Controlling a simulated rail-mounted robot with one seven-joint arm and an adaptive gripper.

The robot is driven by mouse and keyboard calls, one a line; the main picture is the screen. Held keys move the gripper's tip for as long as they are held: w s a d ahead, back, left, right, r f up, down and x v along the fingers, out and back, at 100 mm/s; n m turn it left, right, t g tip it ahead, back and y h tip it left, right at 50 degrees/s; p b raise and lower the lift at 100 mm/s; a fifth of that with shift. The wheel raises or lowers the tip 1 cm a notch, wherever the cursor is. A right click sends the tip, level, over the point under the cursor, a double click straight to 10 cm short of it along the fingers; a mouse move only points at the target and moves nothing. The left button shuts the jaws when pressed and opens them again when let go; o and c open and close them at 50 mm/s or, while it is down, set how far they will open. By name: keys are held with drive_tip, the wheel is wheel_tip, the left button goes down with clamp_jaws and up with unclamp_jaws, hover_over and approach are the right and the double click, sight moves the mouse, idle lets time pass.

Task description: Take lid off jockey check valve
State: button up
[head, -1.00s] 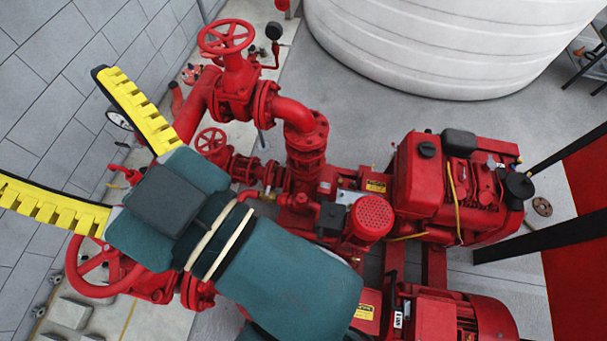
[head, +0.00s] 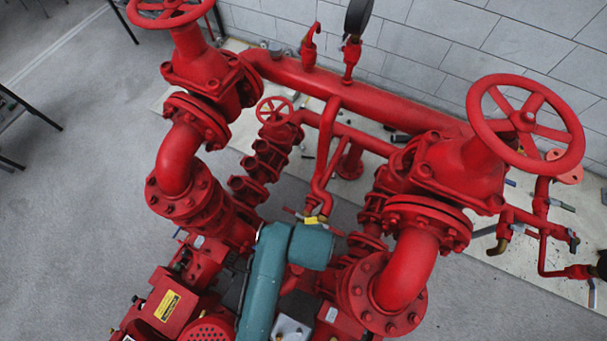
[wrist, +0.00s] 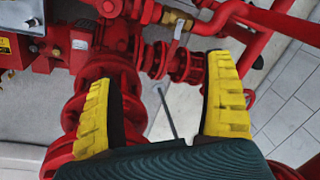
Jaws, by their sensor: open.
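My gripper (wrist: 160,72) is open and empty in the wrist view, its two yellow ribbed fingers spread wide. A slim red jockey line with stacked flanged bodies (head: 265,160) stands between the two big valves in the head view. The check valve is probably one of these bodies, but I cannot tell which, and no separate lid can be made out. In the wrist view, small red flanged fittings (wrist: 185,66) lie beyond and between the fingertips, apart from them.
Large red handwheel valves stand left (head: 205,75) and right (head: 440,165), with bent pipes below. A red manifold pipe (head: 380,105) runs behind. A brass ball valve (wrist: 178,20) is near the wrist view's top. Grey floor (head: 90,180) is open at left.

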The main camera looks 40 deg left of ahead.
drive_tip(key=m+g+b, duration=0.1)
drive_tip(key=g, duration=0.1)
hover_over(299, 267)
drive_tip(key=w, duration=0.1)
wheel_tip(299, 267, down, 7)
drive_tip(key=shift+h, duration=0.4)
wheel_tip(299, 267, down, 10)
drive_tip(key=shift+d+r+b, duration=0.15)
drive_tip(key=shift+b, duration=1.05)
drive_tip(key=f, duration=0.2)
drive_tip(key=f+b, duration=0.1)
drive_tip(key=f, duration=0.3)
drive_tip(key=shift+s+a+b, duration=0.3)
drive_tip(key=shift+s+b, duration=0.05)
drive_tip(key=shift+s, duration=0.05)
drive_tip(key=c, duration=1.3)
